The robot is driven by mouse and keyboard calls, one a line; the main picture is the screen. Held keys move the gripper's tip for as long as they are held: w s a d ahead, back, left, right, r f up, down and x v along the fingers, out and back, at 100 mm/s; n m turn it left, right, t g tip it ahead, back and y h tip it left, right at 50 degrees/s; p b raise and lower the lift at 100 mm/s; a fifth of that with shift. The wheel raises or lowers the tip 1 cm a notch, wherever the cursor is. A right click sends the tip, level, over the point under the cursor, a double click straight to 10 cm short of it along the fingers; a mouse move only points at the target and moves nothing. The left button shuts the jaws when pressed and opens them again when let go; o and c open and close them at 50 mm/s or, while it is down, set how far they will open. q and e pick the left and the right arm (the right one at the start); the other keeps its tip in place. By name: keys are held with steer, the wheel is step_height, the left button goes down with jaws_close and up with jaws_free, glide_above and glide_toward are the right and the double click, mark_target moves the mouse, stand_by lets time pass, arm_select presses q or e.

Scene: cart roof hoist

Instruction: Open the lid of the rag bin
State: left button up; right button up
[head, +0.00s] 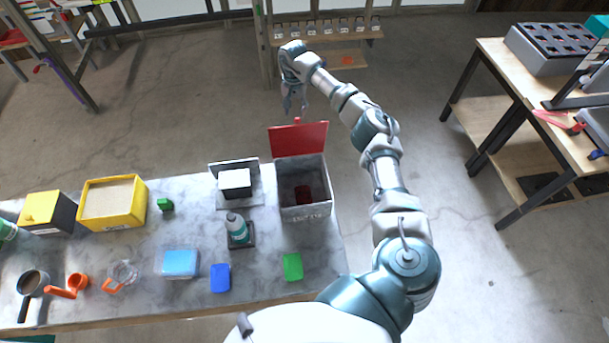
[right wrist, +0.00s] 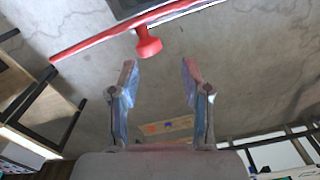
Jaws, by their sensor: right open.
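The rag bin (head: 305,208) is a grey box on the right part of the marble-topped table. Its red lid (head: 299,140) stands raised at the bin's far edge, and a dark red thing (head: 303,194) shows inside. My right gripper (head: 293,112) is just beyond the lid, open and empty. In the right wrist view the lid (right wrist: 100,42) is seen edge-on with its red knob (right wrist: 149,44) ahead of my open right fingers (right wrist: 157,75), apart from them. My left gripper is not in view.
A teal-and-white bottle (head: 237,230) and a white block (head: 235,181) stand left of the bin. A green block (head: 293,267) lies in front of it. A yellow tray (head: 113,203) is further left. A shelf rack (head: 325,32) stands behind; floor between is clear.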

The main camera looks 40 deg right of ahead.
step_height(320, 180, up, 6)
steer(key=shift+f+p, duration=0.15)
steer(key=shift+p, duration=0.45)
